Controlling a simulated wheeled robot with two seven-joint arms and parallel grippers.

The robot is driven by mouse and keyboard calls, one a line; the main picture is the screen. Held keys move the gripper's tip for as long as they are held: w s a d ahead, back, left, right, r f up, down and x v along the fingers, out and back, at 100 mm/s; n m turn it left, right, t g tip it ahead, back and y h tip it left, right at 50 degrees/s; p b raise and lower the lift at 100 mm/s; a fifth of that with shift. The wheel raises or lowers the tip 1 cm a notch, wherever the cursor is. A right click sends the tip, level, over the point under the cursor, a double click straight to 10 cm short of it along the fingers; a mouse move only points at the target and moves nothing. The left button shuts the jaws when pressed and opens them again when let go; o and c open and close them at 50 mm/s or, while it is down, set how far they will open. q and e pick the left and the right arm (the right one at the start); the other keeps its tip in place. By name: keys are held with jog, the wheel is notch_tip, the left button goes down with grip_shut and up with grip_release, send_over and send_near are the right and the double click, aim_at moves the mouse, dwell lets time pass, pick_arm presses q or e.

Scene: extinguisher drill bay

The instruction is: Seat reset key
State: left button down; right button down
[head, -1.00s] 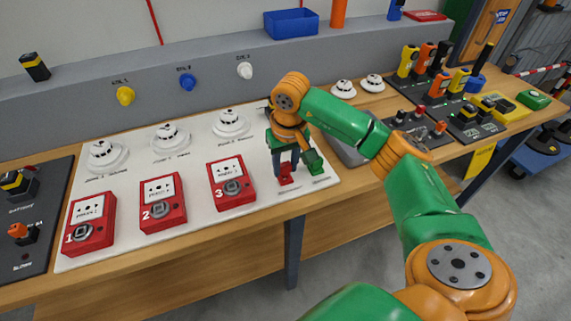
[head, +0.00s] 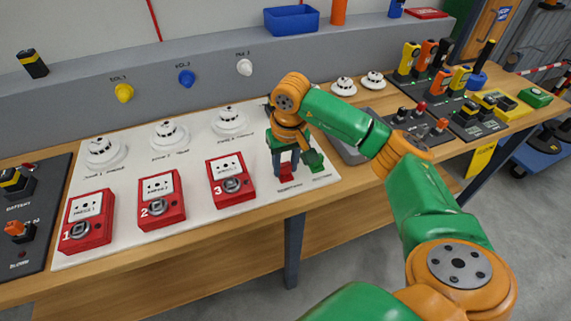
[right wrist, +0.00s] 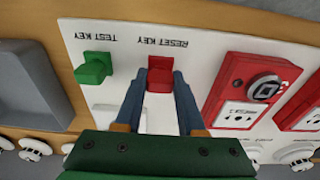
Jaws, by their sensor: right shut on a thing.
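The red reset key (head: 286,171) stands at the "RESET KEY" label near the front right of the white board (head: 262,198). My right gripper (head: 286,159) points down over it and is shut on it. In the right wrist view the red key (right wrist: 160,74) is between the two blue-grey fingertips (right wrist: 160,88). How deep the key sits in the board cannot be told. The green test key (head: 315,161) stands just right of it, apart from the fingers in the wrist view (right wrist: 92,67). My left gripper is not in view.
Red call points numbered 1 (head: 88,219), 2 (head: 160,200) and 3 (head: 230,180) stand left of the gripper. White detectors (head: 230,121) line the board behind them. A grey tray (head: 350,148) lies to the right, partly behind my arm.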

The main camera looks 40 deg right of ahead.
jog(key=shift+f, duration=0.25)
jog(key=shift+c, duration=0.6)
grip_release()
jog(key=shift+r, duration=0.1)
notch_tip(320, 180, up, 7)
jog(key=p, duration=0.5)
jog(key=shift+p, duration=0.35)
